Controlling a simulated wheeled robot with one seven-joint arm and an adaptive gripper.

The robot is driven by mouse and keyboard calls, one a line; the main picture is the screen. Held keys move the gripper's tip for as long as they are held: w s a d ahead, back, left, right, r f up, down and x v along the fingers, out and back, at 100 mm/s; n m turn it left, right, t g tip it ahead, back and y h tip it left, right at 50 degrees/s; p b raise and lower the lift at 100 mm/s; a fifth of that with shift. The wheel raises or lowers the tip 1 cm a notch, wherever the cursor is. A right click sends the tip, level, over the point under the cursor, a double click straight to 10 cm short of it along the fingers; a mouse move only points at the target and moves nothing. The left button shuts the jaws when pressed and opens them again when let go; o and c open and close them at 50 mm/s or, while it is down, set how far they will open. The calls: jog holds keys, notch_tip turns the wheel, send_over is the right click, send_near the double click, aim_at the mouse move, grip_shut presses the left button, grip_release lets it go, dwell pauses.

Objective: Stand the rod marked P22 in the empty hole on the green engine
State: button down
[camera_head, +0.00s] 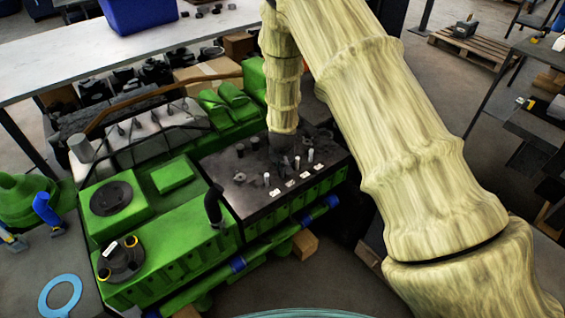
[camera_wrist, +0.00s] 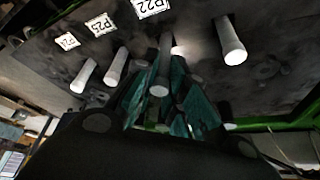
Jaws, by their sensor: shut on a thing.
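My gripper (camera_head: 281,158) is low over the dark deck of the green engine (camera_head: 185,230). In the wrist view its green-tinted fingers (camera_wrist: 165,95) are shut on a grey rod (camera_wrist: 163,66), which points roughly along the fingers. A white tag reading P22 (camera_wrist: 152,7) lies on the deck close by the held rod. I can read no mark on the rod itself. I cannot tell whether its far end is in a hole or clear of the deck. The empty hole is not clearly visible.
Other pale rods stand close around the gripper: two to the left (camera_wrist: 116,67) (camera_wrist: 84,75) and one to the right (camera_wrist: 231,42) in the wrist view. More white tags line the deck's front edge (camera_head: 290,184). A grey bench (camera_head: 40,65) runs behind the engine.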

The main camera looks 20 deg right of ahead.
jog(key=shift+f+b, duration=0.5)
jog(key=shift+f, duration=0.55)
jog(key=c, duration=1.4)
grip_release()
jog(key=shift+o, duration=0.2)
jog(key=shift+r, duration=0.1)
jog(key=v, duration=1.1)
jog(key=shift+s+r, duration=0.2)
jog(key=shift+r, duration=0.15)
jog(key=shift+a, duration=0.1)
